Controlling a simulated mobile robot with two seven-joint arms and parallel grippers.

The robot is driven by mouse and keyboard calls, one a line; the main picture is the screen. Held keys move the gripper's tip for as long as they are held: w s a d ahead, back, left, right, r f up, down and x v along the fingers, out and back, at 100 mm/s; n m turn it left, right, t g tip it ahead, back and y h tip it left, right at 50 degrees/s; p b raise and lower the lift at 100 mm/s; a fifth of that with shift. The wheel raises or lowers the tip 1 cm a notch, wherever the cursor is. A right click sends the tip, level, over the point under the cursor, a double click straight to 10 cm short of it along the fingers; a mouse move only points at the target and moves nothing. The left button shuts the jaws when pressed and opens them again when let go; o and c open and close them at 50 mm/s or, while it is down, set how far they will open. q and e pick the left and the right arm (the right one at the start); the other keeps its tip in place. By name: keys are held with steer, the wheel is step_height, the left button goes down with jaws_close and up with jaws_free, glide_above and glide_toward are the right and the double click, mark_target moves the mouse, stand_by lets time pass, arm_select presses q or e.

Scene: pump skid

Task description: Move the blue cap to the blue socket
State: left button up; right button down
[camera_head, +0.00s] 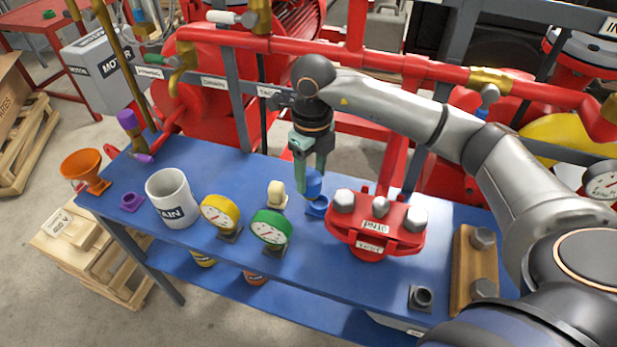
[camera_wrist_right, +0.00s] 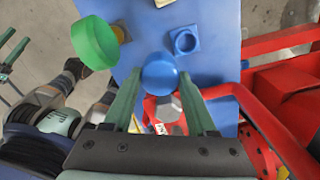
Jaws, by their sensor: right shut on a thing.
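The blue cap (camera_head: 313,183) is between the fingertips of my right gripper (camera_head: 310,172), which is shut on it. The blue socket (camera_head: 317,207) is a blue square base with a round opening, on the blue table just below the cap. In the right wrist view the cap (camera_wrist_right: 160,75) sits between the green fingertips (camera_wrist_right: 161,82), and the socket (camera_wrist_right: 185,41) shows apart from it, up and to the right. The cap appears held above the table. What seem to be my left gripper's fingers (camera_wrist_right: 14,57) show apart and empty at the wrist view's left edge.
A red flanged part (camera_head: 374,228) with large bolts stands close right of the socket. A green gauge (camera_head: 270,229), yellow gauge (camera_head: 219,213), cream cap (camera_head: 277,194) and white mug (camera_head: 172,198) stand left. Red pipes (camera_head: 340,57) run behind the table.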

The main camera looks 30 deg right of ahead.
steer(key=m, duration=0.3)
steer(key=d+m, duration=0.1)
steer(key=shift+w+f+m, duration=0.25)
steer(key=shift+w+m, duration=0.05)
steer(key=shift+w, duration=0.1)
steer(key=w+d+f+m+b, duration=0.2)
steer(key=f+m, duration=0.4)
steer(key=m, duration=0.8)
steer(key=shift+w+d+f+b, duration=0.2)
steer(key=shift+d+f+b, duration=0.2)
steer(key=shift+d+b, duration=0.3)
steer(key=shift+f+b, duration=0.9)
steer(key=shift+f, duration=0.9)
stand_by(0.4)
steer(key=shift+c, duration=0.6)
jaws_free()
